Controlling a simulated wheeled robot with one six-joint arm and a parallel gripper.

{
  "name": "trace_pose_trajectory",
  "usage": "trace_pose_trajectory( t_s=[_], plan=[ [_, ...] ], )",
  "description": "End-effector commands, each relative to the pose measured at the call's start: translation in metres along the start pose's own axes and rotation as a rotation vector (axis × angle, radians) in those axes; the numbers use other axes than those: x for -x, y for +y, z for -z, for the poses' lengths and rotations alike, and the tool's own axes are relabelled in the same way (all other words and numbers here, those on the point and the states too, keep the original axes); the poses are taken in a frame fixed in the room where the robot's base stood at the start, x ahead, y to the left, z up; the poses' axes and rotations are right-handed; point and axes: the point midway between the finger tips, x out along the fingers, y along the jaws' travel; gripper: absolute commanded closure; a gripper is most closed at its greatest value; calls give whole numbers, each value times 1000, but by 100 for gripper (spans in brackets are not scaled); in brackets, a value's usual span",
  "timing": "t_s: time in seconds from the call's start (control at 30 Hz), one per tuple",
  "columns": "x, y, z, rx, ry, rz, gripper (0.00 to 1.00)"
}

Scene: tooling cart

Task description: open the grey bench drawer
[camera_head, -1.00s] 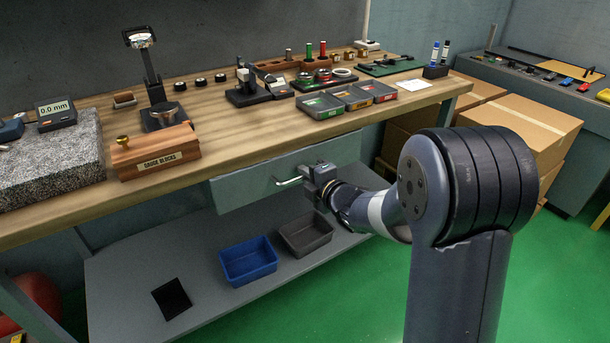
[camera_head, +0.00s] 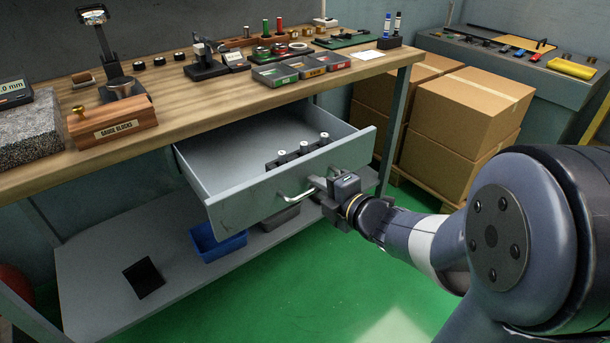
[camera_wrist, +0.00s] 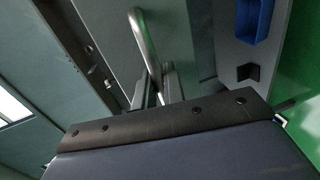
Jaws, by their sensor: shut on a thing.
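The grey bench drawer (camera_head: 262,203) is pulled well out from under the wooden workbench in the head view. Inside it, a dark holder carries several silver-topped cylinders (camera_head: 303,150) near the front. A bar handle (camera_head: 298,196) sits on the drawer front. My gripper (camera_head: 322,188) is shut on the handle, toward its right end. In the wrist view, the handle (camera_wrist: 146,42) runs as a pale bar down to the fingers of my gripper (camera_wrist: 160,88); the exact contact there is partly hidden by the gripper body.
A blue bin (camera_head: 216,243) and a grey bin (camera_head: 280,218) stand on the lower shelf (camera_head: 90,280), partly under the drawer. Cardboard boxes (camera_head: 472,112) stand to the right of the bench. The green floor (camera_head: 300,290) before the drawer is clear.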

Motion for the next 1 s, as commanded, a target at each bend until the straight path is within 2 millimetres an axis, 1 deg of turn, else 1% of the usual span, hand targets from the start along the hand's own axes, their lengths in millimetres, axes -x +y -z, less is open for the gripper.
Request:
trace_pose_trajectory(
  t_s=[0.03, 0.1, 0.23, 0.67, 0.7, 0.8, 0.87, 1.0],
  plan=[
    [7, -2, -1, -2, -3, 2, 100],
    [13, -3, 0, -2, -3, 2, 100],
    [20, -5, 0, -1, -1, 2, 100],
    [22, -6, 0, -1, 0, 2, 100],
    [22, -6, 0, -1, 0, 2, 87],
    [22, -5, 0, -1, 0, 1, 79],
    [22, -5, 0, 0, 0, 1, 74],
    [22, -5, 0, 0, 0, 0, 74]
  ],
)
